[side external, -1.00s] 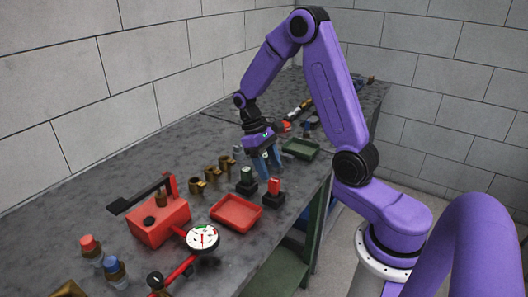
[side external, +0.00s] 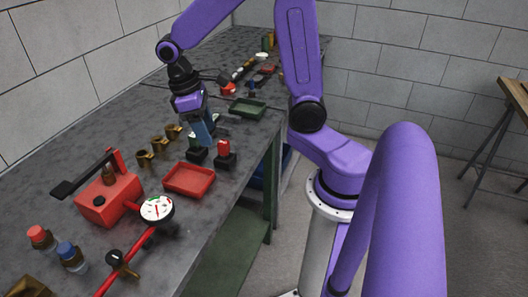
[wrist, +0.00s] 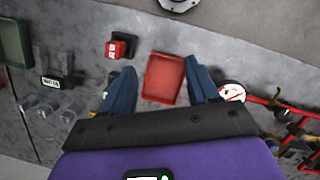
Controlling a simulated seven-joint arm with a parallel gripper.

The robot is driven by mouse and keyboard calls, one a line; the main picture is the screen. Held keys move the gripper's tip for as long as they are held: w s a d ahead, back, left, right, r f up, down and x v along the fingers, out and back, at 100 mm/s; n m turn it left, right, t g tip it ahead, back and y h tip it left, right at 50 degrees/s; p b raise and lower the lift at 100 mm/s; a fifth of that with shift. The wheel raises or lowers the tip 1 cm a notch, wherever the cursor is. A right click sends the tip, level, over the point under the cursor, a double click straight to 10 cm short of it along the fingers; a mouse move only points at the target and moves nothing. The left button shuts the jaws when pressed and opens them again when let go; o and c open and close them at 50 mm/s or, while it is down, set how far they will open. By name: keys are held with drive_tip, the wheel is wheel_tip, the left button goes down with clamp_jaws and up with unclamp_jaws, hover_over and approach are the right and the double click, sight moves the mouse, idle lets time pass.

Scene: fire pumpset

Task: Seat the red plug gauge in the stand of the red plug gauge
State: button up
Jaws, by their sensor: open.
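The red plug gauge (side external: 223,146) stands upright at the black block that is its stand (side external: 225,162), near the table's front edge; I cannot tell how deep it sits. The wrist view shows the red plug gauge (wrist: 117,49) from above, with its dark stand (wrist: 130,40), left of the red tray. My gripper (side external: 203,135) is open and empty, pointing down, left of the red plug gauge in the side view and partly covering a green plug gauge (side external: 193,140). In the wrist view my gripper (wrist: 160,70) has its fingers apart, with the red gauge beyond the left finger.
A red tray (side external: 189,193) lies in front of the stands, a green tray (side external: 247,113) behind. Several brass fittings (side external: 158,143) stand to the left. A red pump box (side external: 108,199) and a white dial gauge (side external: 157,209) are nearer the camera.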

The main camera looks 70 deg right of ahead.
drive_tip(key=s+a+n+t, duration=0.1)
drive_tip(key=s+n, duration=0.3)
drive_tip(key=s, duration=0.4)
drive_tip(key=s+a+r+n+t+y, duration=0.1)
drive_tip(key=s+a+n, duration=0.2)
drive_tip(key=s, duration=0.6)
drive_tip(key=shift+s+a+n+t+y, duration=0.3)
drive_tip(key=shift+a+n, duration=0.1)
drive_tip(key=shift+a, duration=0.3)
drive_tip(key=shift+w, duration=0.1)
